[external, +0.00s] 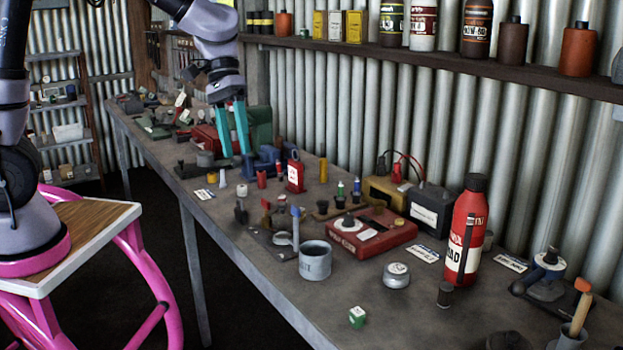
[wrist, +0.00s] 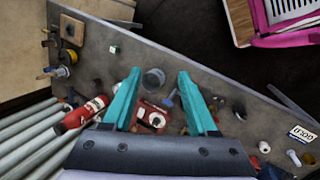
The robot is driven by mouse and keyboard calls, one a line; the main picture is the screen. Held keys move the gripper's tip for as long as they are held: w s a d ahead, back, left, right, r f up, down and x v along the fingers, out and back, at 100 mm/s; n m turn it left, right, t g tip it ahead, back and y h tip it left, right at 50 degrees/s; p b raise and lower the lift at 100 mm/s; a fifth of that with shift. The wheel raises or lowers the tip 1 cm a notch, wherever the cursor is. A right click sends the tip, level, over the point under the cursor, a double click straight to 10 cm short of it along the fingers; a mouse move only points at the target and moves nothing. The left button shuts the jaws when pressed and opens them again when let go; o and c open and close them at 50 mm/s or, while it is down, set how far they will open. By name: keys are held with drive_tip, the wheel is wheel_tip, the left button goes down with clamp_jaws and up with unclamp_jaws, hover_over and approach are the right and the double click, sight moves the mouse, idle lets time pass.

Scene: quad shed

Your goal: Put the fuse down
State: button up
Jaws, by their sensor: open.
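My gripper (external: 236,154) has two teal fingers and points down over the far middle of the bench (external: 345,311). In the wrist view my gripper (wrist: 159,74) is open, its fingers wide apart with nothing held between them. I cannot tell for certain which small item is the fuse.
A grey mug (external: 315,261), a red device (external: 372,234), a red bottle (external: 467,230) and a blue vise-like tool (external: 262,160) crowd the bench. A shelf (external: 440,60) with bottles runs along the corrugated wall. The front edge near the green-white cube (external: 357,317) is fairly clear.

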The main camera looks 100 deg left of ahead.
drive_tip(key=s+d+r+m+t+y, duration=0.4)
drive_tip(key=s+d+r+m, duration=0.7)
drive_tip(key=s+d+m, duration=0.4)
drive_tip(key=shift+s+r+m+t+y, duration=0.35)
drive_tip(key=shift+s+m+y, duration=0.2)
drive_tip(key=shift+s, duration=0.2)
idle(0.6)
